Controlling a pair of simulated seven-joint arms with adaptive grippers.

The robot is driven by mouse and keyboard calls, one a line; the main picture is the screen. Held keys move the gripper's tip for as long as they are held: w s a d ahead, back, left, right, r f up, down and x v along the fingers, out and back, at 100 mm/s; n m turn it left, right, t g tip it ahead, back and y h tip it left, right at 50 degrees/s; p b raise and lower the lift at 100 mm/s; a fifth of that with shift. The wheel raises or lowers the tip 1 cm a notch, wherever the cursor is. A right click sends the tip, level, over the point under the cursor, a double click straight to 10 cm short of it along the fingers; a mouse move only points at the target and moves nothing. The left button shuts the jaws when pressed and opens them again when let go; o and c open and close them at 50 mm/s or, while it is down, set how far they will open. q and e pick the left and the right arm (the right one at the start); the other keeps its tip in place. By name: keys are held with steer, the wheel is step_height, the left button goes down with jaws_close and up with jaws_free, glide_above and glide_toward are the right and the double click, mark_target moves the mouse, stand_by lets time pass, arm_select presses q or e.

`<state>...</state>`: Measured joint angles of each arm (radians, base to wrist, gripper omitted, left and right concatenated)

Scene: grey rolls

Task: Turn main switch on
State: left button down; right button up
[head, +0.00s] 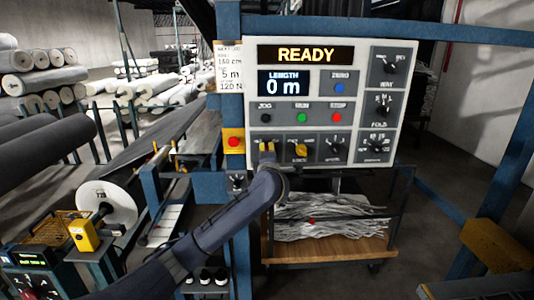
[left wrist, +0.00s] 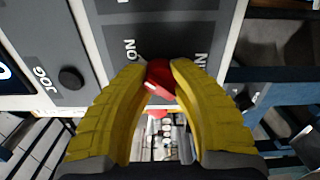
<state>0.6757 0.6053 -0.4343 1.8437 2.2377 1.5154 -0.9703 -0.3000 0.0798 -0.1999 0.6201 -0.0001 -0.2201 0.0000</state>
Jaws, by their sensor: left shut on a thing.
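The main switch is a small red knob (left wrist: 160,79) on a dark plate of the control panel, with "ON" lettering beside it in the left wrist view. My left gripper (left wrist: 158,66) has its two yellow fingers closed on this knob, one on each side. In the head view the left gripper (head: 267,148) is at the lower left of the white control panel (head: 345,43), below the JOG button (head: 266,118), and hides the switch there. The panel's upper display (head: 306,54) reads READY and the length display (head: 283,83) reads 0 m. My right gripper is not in view.
A yellow knob (head: 300,150) and a black dial (head: 335,149) sit just right of the gripper. A red button on a yellow box (head: 234,141) is close on its left. Below is a cart (head: 330,248) of grey scraps. Blue frame bars surround the panel.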

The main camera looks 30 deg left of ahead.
arm_select(q)
steer(key=shift+m, duration=0.6)
steer(key=c, duration=1)
jaws_free()
steer(key=shift+o, duration=0.2)
steer(key=v, duration=1.2)
